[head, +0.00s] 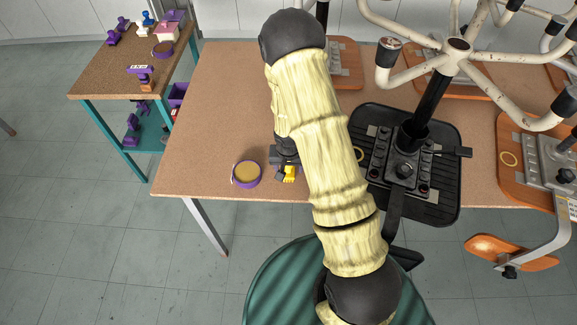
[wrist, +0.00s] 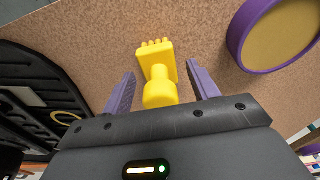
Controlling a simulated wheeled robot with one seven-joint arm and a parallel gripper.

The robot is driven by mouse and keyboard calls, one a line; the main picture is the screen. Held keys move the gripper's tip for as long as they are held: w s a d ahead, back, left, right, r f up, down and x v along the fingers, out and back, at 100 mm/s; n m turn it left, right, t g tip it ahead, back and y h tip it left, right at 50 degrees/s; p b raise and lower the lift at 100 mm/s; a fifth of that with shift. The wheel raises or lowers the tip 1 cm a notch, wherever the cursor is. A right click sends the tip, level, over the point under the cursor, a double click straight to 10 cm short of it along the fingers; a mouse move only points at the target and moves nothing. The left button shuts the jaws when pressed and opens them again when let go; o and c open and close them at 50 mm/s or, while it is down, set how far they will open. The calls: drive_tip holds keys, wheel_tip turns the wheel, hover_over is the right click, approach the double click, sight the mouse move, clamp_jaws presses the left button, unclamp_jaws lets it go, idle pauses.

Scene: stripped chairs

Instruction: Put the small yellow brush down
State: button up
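The small yellow brush (wrist: 158,75) is between the two purple fingers of my gripper (wrist: 161,69) in the wrist view. A gap shows on both sides of the brush, so the fingers stand open and apart from it. The brush appears to rest on the brown tabletop (head: 225,105). In the head view, only a bit of the yellow brush (head: 290,174) shows beside my gripper (head: 285,162) near the table's front edge; my arm hides part of this area.
A round purple-rimmed dish (head: 246,174) stands just left of my gripper. A black chair mechanism plate (head: 440,190) with a yellow ring (head: 360,155) lies to the right. A side table (head: 110,85) with purple items stands at the back left. The tabletop's left part is clear.

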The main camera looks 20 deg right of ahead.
sight(289, 175)
drive_tip(key=shift+r, duration=0.1)
wheel_tip(289, 175, up, 12)
drive_tip(key=s, duration=0.1)
drive_tip(key=shift+s+a, duration=0.25)
drive_tip(key=shift+s, duration=0.15)
idle(0.5)
drive_tip(key=s+r+n+t, duration=0.1)
drive_tip(key=s+r+n, duration=0.2)
drive_tip(key=s+r, duration=0.9)
drive_tip(key=shift+s+d+r+n, duration=0.2)
drive_tip(key=shift+s+r+n, duration=0.1)
drive_tip(key=shift+s, duration=0.1)
drive_tip(key=shift+o, duration=0.5)
drive_tip(key=shift+w, duration=0.1)
